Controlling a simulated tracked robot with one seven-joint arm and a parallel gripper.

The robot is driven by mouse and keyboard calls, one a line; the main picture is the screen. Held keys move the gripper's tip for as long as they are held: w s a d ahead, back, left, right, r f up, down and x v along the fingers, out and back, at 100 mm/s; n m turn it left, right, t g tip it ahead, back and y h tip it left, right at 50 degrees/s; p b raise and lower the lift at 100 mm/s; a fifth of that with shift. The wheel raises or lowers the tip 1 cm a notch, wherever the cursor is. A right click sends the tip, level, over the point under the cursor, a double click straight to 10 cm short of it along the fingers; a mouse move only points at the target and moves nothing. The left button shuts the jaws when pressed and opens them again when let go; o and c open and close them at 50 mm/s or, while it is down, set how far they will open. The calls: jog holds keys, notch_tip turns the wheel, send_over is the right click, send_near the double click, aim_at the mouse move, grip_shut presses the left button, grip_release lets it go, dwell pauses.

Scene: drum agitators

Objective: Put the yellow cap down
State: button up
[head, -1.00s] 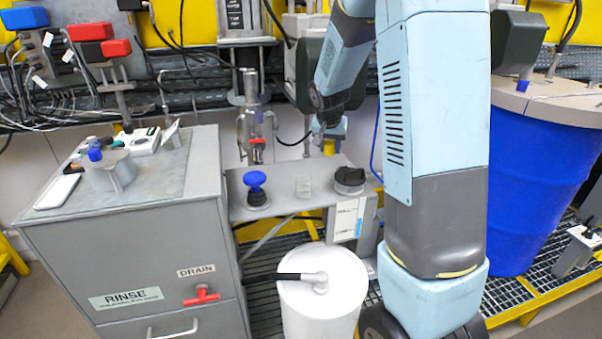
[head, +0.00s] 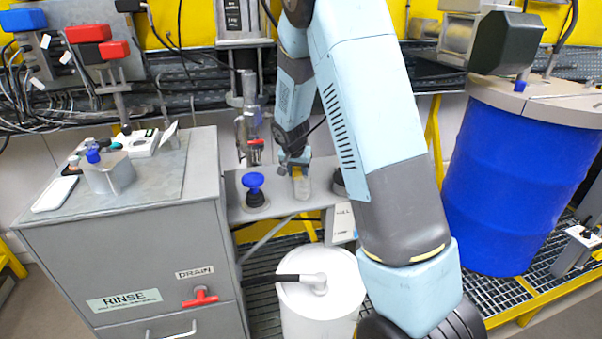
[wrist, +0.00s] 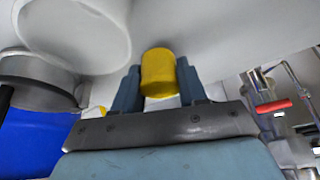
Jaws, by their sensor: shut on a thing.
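The yellow cap (wrist: 158,74) sits between the two blue fingers of my gripper (wrist: 158,69) in the wrist view. My gripper is shut on it. In the head view, my gripper (head: 296,160) is above the grey shelf (head: 232,208), and only a little yellow of the cap shows under it. A clear jar (head: 301,189) stands on the shelf directly below or just in front of my gripper. I cannot tell whether the cap touches anything beneath it.
A dark round item (head: 338,183) is on the right, partly hidden by my arm. A white drum (head: 318,300) stands in front, the grey cabinet (head: 120,270) at left, the blue barrel (head: 520,180) at right.

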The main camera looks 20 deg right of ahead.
jog(key=shift+f, duration=0.45)
jog(key=shift+f, duration=0.55)
